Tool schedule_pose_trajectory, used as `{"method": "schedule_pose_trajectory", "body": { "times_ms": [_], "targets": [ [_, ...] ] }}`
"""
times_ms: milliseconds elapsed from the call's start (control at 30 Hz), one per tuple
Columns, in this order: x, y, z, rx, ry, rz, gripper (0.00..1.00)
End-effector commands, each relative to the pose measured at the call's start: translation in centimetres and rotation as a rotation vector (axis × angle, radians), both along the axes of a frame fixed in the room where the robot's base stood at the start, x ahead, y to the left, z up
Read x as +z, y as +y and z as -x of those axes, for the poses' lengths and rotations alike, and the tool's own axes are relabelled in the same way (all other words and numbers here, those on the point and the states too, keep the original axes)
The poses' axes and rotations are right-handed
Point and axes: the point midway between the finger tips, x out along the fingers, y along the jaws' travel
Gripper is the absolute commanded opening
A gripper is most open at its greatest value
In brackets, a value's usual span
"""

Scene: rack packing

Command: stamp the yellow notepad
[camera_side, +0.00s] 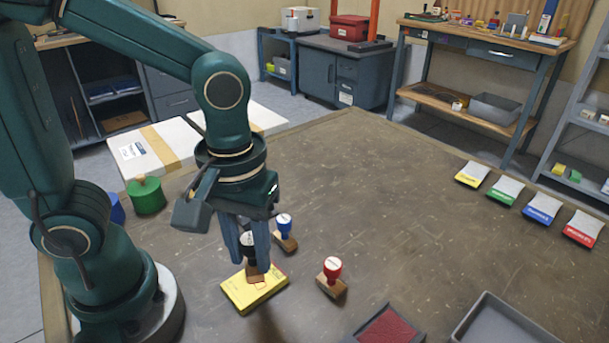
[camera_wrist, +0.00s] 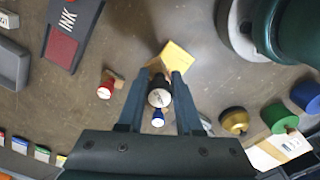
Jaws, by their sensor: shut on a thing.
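The yellow notepad (camera_side: 243,294) lies flat on the table below my gripper, with a red-outlined mark area on its top. In the wrist view the notepad (camera_wrist: 179,56) shows just beyond the fingertips. My gripper (camera_side: 250,244) points down and is shut on a dark-handled stamp (camera_side: 256,276) with a wooden base. The stamp's round top also shows between the fingers in the wrist view (camera_wrist: 160,98). The base is over the notepad's upper part; I cannot tell whether it touches.
A blue-handled stamp (camera_side: 284,224) stands close behind my gripper, and a red-handled stamp (camera_side: 332,270) to the right. A red ink pad (camera_side: 389,328) and grey tray (camera_side: 500,322) are at the front. Several colour-fronted labelled pads (camera_side: 541,208) line the right edge. The table centre is clear.

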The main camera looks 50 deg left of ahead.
Motion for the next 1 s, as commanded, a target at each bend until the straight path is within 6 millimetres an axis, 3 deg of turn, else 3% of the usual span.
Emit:
{"method": "schedule_pose_trajectory", "body": {
  "times_ms": [167, 367, 1000],
  "targets": [
    [0.1, 1.9, 1.8, 0.087, -0.003, 0.001, 0.00],
    [0.5, 2.6, 1.6, 0.133, 0.001, -0.001, 0.00],
    [-4.8, 2.6, 1.6, 0.132, 0.004, -0.001, 0.00]
  ]
}}
